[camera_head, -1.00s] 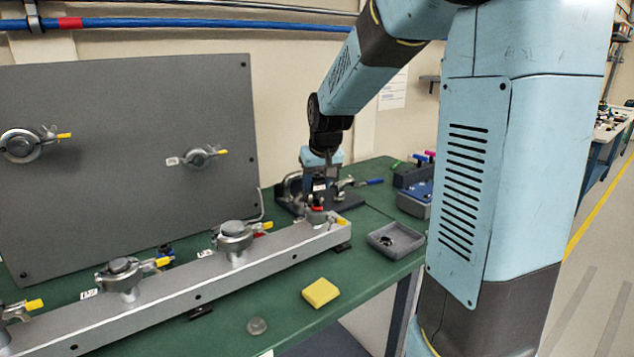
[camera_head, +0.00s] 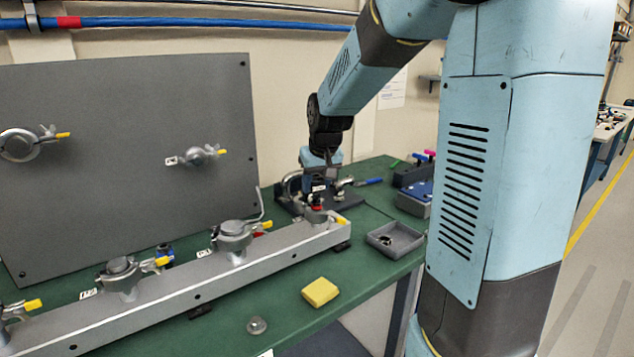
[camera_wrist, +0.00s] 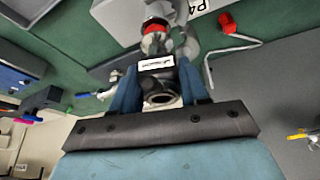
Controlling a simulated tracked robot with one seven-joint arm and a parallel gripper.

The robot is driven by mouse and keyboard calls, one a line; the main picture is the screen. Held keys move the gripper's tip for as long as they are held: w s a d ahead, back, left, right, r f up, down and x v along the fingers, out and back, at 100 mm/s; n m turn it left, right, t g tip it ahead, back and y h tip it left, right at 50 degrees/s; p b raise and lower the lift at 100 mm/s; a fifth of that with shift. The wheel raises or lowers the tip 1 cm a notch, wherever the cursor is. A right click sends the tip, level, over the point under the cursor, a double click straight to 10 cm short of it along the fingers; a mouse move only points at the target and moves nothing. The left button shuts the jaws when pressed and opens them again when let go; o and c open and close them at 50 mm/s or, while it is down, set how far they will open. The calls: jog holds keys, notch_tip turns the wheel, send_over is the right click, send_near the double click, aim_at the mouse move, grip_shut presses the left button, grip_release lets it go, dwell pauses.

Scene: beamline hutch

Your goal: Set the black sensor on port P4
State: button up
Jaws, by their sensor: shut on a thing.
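My gripper (camera_head: 318,178) is at the far right end of the grey rail (camera_head: 215,277). In the wrist view its two blue fingers (camera_wrist: 160,92) are shut on the black sensor (camera_wrist: 161,82), which has a white label facing the camera. A red band (camera_wrist: 153,27) shows beyond the label, between the sensor and the rail end; I cannot tell which part it belongs to. Port P4 (camera_head: 316,217) is at that rail end, with its label (camera_wrist: 197,5) upside down in the wrist view. The sensor is over the port; whether they touch cannot be told.
Other clamped ports (camera_head: 235,236) line the rail. A grey tray (camera_head: 395,240), a yellow block (camera_head: 320,291) and a small round piece (camera_head: 257,325) lie in front. The upright grey panel (camera_head: 130,170) stands behind.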

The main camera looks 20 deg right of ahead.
jog(key=shift+f, duration=0.4)
dwell(0.4)
jog(key=o, duration=1.2)
jog(key=shift+o, duration=0.2)
jog(key=v, duration=1.4)
jog(key=s+f, duration=0.2)
jog(key=s, duration=0.9)
jog(key=s+f+t, duration=0.1)
jog(key=s+f, duration=0.1)
jog(key=s, duration=1)
jog(key=shift+f+m, duration=0.3)
jog(key=shift+f, duration=0.1)
